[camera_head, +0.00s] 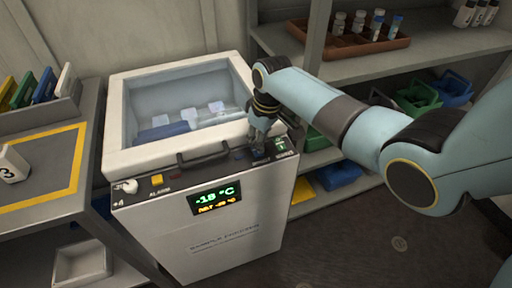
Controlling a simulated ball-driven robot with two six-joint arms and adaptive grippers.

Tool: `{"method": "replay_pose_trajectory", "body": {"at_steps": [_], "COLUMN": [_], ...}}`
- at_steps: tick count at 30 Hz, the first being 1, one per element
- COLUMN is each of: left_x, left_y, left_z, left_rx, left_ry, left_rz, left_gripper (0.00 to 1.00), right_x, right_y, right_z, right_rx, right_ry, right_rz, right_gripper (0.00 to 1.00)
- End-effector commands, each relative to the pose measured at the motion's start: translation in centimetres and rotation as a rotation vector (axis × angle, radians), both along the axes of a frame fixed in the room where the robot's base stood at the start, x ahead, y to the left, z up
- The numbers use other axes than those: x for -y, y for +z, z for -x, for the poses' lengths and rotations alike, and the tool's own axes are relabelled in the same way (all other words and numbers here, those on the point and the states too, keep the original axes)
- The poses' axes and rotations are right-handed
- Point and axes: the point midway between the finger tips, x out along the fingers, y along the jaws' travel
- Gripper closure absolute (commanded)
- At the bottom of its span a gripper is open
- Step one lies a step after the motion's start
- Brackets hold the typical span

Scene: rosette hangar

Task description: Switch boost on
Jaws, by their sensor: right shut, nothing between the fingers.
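The sample freezer (216,238) is a white chest unit with a clear lid. Its front display (214,199) reads -18 °C in green, with a smaller orange line below. The front panel strip has a white knob (126,187) at the left, a yellow button (157,180) by the word ALARM, and a small green-lit part (281,145) at the right end. My right gripper (259,150) is shut and empty, pointing down at the right part of this strip. It hides what lies under its fingertips; I cannot tell whether it touches. My left gripper is not in view.
A dark handle (203,155) sticks out at the lid's front. A shelf at the right holds a brown tray (350,45) of vials, with green and blue bins below. A table (45,165) with a yellow outline stands at the left. Floor at the front right is clear.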

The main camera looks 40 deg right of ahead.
Motion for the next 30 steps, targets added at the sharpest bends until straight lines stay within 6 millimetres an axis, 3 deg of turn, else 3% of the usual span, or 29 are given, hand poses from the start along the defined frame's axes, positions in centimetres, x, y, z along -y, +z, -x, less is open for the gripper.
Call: {"method": "replay_pose_trajectory", "body": {"at_steps": [30], "left_x": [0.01], "left_y": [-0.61], "left_z": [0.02], "left_rx": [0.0], "left_ry": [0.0], "left_rz": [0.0], "left_gripper": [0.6], "right_x": [0.0], "right_y": [-0.9], "right_z": [-0.01], "right_rx": [0.0], "right_ry": [0.0], "right_rz": [0.0], "right_gripper": [1.0]}}
